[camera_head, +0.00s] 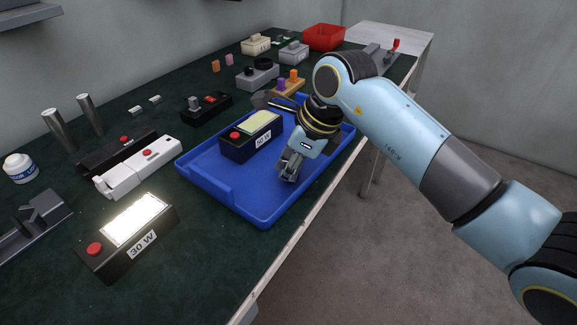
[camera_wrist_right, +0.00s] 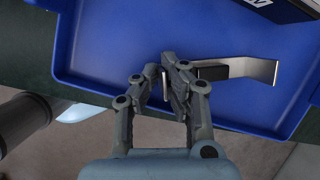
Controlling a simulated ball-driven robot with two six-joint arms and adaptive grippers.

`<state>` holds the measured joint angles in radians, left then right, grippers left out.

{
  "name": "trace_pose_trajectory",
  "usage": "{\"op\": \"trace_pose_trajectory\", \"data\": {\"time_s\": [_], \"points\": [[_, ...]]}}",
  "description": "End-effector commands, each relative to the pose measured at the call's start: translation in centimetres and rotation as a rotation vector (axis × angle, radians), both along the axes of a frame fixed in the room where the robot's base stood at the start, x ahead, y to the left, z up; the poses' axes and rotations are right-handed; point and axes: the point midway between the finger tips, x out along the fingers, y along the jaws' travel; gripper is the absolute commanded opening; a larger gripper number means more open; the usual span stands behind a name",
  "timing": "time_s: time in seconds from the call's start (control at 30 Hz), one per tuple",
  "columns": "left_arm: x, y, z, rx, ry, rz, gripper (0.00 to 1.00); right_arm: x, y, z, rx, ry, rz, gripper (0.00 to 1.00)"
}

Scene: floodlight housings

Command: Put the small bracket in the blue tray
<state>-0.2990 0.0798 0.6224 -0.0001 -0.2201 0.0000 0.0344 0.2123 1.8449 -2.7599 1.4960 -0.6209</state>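The blue tray (camera_head: 208,186) lies on the dark green bench top, near its front edge. My right gripper (camera_head: 287,172) points down over the tray's right part, inside its rim. In the right wrist view my right gripper (camera_wrist_right: 164,72) has its fingers close together, with a thin bright strip between them. The small bracket (camera_wrist_right: 258,68), a bent silver metal piece, extends to the right from the fingers, over the tray floor (camera_wrist_right: 110,40). I cannot tell whether it touches the floor. In the head view the gripper hides most of the bracket. My left gripper is not in view.
A black 50 W floodlight (camera_head: 252,142) stands in the tray. A lit 30 W floodlight (camera_head: 130,235) stands to the left front. White and black housings (camera_head: 140,167), a white jar (camera_head: 20,168) and a red bin (camera_head: 323,37) are on the bench. The bench edge runs close along the tray's right side.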

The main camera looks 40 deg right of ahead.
Motion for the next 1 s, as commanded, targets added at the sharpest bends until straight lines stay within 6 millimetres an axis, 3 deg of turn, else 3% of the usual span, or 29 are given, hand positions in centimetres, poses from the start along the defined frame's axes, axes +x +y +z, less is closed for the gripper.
{"op": "trace_pose_trajectory", "data": {"time_s": [0.23, 0.3, 0.43, 0.77, 1.0], "points": [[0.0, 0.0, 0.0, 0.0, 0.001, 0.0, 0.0, 0.0, 0.0, -0.3, 0.0, 0.0, 0.0, 0.0], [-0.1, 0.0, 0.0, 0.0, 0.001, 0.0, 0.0, 0.0, 0.0, -0.4, 0.0, 0.0, 0.0, 0.13], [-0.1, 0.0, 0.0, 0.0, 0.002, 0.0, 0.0, 0.0, 0.0, -0.3, 0.0, 0.0, 0.0, 0.29], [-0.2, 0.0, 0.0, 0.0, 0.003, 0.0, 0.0, -0.2, -0.1, 0.1, 0.0, -0.002, 0.001, 0.29], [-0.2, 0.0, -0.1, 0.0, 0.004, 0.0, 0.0, -1.7, -1.0, 4.2, -0.005, -0.005, 0.003, 0.29]]}}
